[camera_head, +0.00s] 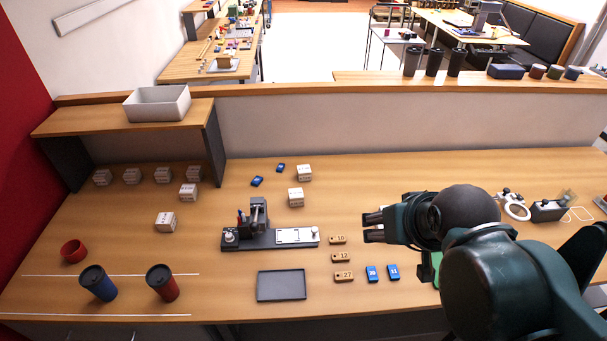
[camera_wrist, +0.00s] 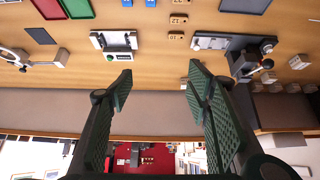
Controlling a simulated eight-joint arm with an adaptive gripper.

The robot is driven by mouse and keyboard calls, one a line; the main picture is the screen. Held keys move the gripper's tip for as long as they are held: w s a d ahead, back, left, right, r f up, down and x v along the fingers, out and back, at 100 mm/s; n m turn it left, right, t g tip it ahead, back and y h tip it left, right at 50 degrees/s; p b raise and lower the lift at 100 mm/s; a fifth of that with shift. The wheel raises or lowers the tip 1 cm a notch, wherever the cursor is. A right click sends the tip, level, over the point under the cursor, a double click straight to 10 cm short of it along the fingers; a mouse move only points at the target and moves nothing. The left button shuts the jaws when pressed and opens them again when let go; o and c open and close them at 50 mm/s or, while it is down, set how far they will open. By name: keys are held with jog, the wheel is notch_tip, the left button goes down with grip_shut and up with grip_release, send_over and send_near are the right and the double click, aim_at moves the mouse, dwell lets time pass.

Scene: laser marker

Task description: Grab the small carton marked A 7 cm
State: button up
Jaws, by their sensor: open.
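Several small white cartons with printed marks stand on the wooden bench in the head view; the print is too small to read, so I cannot tell which is marked A 7 cm. Two stand behind the laser marker, a rear carton (camera_head: 304,172) and a nearer carton (camera_head: 296,197). Two more are at the left, one carton (camera_head: 188,192) by the shelf and one carton (camera_head: 166,222) nearer the front. A row of cartons (camera_head: 132,176) sits under the shelf. My gripper (camera_head: 369,227) is open and empty, right of the marker; its spread fingers (camera_wrist: 160,84) show in the wrist view.
The laser marker (camera_head: 270,238) stands mid-bench with a grey tray (camera_head: 281,285) in front. Numbered tags (camera_head: 341,257) lie between it and my arm. Blue and red cups (camera_head: 98,283) stand at the left front. A shelf (camera_head: 125,117) carries a white bin (camera_head: 157,104).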

jog(key=shift+w, duration=0.1)
dwell(0.3)
jog(key=w+a+r+n+g, duration=0.1)
jog(key=w+r+n, duration=0.15)
jog(key=w, duration=0.45)
jog(key=w+a+r+n+g, duration=0.1)
jog(key=w+r+n, duration=0.15)
jog(key=w, duration=0.45)
jog(key=n+g+h, duration=0.4)
jog(key=n+g, duration=0.1)
jog(key=n, duration=0.9)
send_over(303, 169)
jog(key=a, duration=0.2)
jog(key=f, duration=2.5)
jog(key=shift+s+p, duration=0.25)
jog(key=shift+p, duration=0.15)
jog(key=shift+w+a+f+h, duration=0.25)
jog(key=shift+f+h, duration=0.05)
jog(key=shift+f, duration=0.3)
jog(key=shift+x, duration=1.3)
